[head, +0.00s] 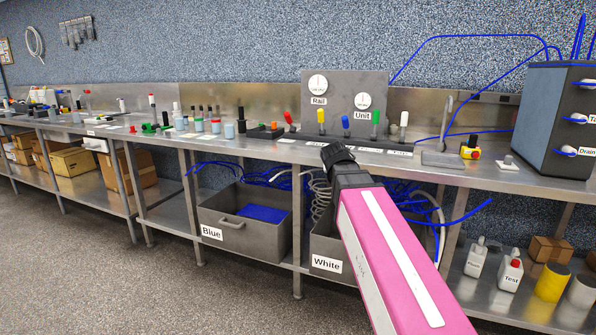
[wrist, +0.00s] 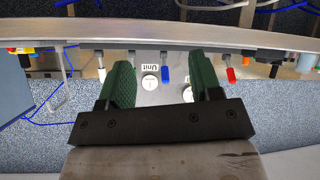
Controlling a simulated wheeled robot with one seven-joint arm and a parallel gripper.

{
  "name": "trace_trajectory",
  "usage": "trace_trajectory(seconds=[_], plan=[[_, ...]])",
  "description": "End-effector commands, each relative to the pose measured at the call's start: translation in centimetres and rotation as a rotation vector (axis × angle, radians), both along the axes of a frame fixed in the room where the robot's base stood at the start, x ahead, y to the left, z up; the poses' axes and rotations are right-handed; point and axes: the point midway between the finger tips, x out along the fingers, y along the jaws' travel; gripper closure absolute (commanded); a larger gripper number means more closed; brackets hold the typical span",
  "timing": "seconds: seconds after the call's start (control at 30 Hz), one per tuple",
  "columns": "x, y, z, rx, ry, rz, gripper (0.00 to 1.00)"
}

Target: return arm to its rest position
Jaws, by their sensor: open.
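My arm (head: 385,250), pink and white, reaches up from the bottom of the head view. Its dark end is in front of the bench edge, near the panel with gauges marked Rail and Unit (head: 344,112). The fingers cannot be made out in the head view. In the wrist view, which looks upside down, my gripper (wrist: 161,64) has its two green fingers apart with nothing held between them. Behind them show the panel, a blue lever (wrist: 165,74) and a red lever (wrist: 229,74).
The steel bench (head: 270,147) runs along the wall. Under it are a bin labelled Blue (head: 240,240) and one labelled White (head: 326,264), partly behind my arm. A dark box (head: 553,115) with blue tubes stands at right. The floor at left is clear.

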Motion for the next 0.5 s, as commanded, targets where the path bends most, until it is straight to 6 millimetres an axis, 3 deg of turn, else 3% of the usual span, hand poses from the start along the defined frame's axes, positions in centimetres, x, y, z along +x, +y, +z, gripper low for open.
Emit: trace_trajectory(seconds=[0.03,0.2,0.5], plan=[[-0.5,-0.4,-2.2,0.003,0.043,-0.003,0.42],[-2.3,-1.5,-9.5,0.027,0.202,-0.005,0.42],[-7.2,-3.0,-21.3,0.085,0.477,0.001,0.42]])
